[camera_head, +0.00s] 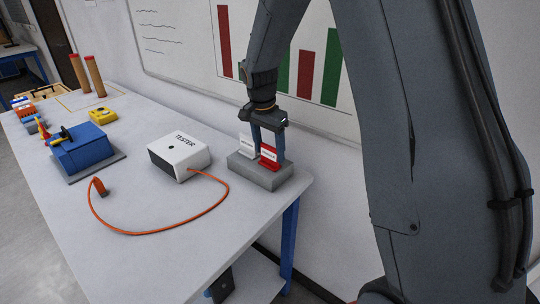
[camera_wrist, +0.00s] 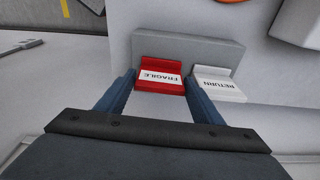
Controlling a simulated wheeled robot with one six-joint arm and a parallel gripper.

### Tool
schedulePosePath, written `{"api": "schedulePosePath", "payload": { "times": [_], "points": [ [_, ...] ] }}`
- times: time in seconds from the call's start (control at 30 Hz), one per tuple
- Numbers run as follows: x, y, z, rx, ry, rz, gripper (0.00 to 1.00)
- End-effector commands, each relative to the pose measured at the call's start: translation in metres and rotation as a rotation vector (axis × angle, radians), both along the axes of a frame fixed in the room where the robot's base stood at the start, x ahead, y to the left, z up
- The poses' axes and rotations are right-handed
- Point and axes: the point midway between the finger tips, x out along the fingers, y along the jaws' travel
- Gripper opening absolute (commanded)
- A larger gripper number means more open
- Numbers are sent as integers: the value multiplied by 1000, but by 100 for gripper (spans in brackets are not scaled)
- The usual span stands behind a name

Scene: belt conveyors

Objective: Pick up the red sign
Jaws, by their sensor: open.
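The red sign (camera_head: 268,157) stands on a grey block (camera_head: 245,173) at the right end of the table. In the wrist view the red sign (camera_wrist: 161,77) carries a white label reading FRAGILE. A white sign (camera_head: 246,146) stands beside it; in the wrist view this white sign (camera_wrist: 218,84) reads RETURN. My gripper (camera_head: 268,150) is over the block, pointing down. In the wrist view my gripper (camera_wrist: 158,88) is open, with one finger on each side of the red sign. The right finger lies between the red and white signs. Contact with the red sign cannot be told.
A white TESTER box (camera_head: 178,157) with an orange cable (camera_head: 165,231) stands left of the block. A blue device (camera_head: 84,150) and a yellow tool (camera_head: 102,115) lie farther left. The wall whiteboard (camera_head: 190,40) is close behind the table. The table's front middle is mostly clear.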

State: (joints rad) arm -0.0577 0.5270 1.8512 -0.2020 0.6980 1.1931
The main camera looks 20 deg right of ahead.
Motion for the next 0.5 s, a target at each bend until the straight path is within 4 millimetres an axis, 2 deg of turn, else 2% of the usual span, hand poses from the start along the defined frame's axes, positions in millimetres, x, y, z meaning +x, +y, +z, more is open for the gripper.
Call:
{"api": "schedulePosePath", "payload": {
  "times": [0.1, 0.37, 0.5],
  "points": [
    [0, -1, -9, 0, 0, 0, 61],
    [1, -1, -12, 0, -1, 1, 61],
    [1, -1, -12, 0, -1, 1, 37]
  ]
}}
